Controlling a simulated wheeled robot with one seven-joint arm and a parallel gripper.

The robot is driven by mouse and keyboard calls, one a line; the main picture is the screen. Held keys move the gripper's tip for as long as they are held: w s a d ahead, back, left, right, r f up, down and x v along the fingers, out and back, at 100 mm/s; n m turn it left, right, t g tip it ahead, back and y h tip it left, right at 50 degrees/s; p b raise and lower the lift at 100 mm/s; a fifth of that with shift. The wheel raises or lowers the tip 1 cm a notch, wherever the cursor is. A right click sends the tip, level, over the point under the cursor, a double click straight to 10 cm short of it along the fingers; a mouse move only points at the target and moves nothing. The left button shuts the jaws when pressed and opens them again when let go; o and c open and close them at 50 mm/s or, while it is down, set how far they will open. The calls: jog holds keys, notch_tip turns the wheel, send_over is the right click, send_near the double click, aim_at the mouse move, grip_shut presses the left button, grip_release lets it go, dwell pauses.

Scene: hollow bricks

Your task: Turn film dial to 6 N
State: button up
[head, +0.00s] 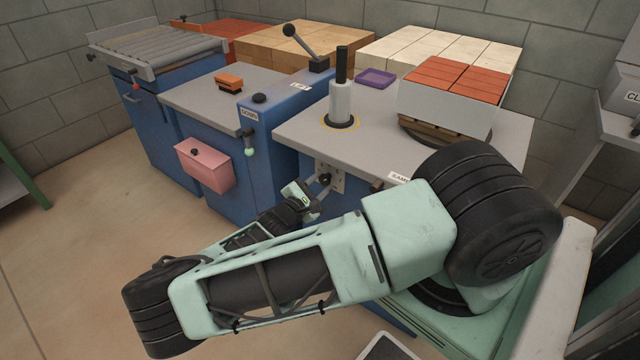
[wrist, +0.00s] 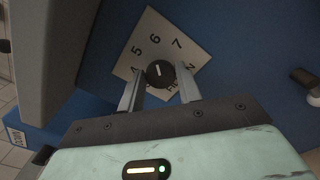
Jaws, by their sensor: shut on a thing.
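The film dial is a round black knob (wrist: 160,73) with a short white mark, on a pale plate (wrist: 148,28) printed with 5, 6 and 7. In the wrist view the mark points up, roughly toward the 6; I cannot tell how exactly. My gripper (wrist: 161,88) is shut on the knob, one finger on each side. The fingers hide part of the plate's lettering. In the head view the plate (head: 338,178) is on the front of the blue machine, with my gripper (head: 318,190) at it.
A dark knob (wrist: 305,80) sticks out right of the plate. In the head view, a pink box (head: 203,166) hangs on the machine front at left. Above the dial, the grey worktop (head: 385,145) carries a grey cylinder (head: 341,103) and a stack of red bricks (head: 455,80).

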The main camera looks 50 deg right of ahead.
jog(key=shift+m, duration=0.3)
jog(key=o, duration=0.9)
jog(key=a, duration=0.5)
jog(key=s+a, duration=0.1)
jog(key=a, duration=0.5)
jog(key=s+a+b, duration=0.1)
jog(key=a, duration=0.5)
jog(key=shift+s+a, duration=0.2)
jog(key=shift+s, duration=0.05)
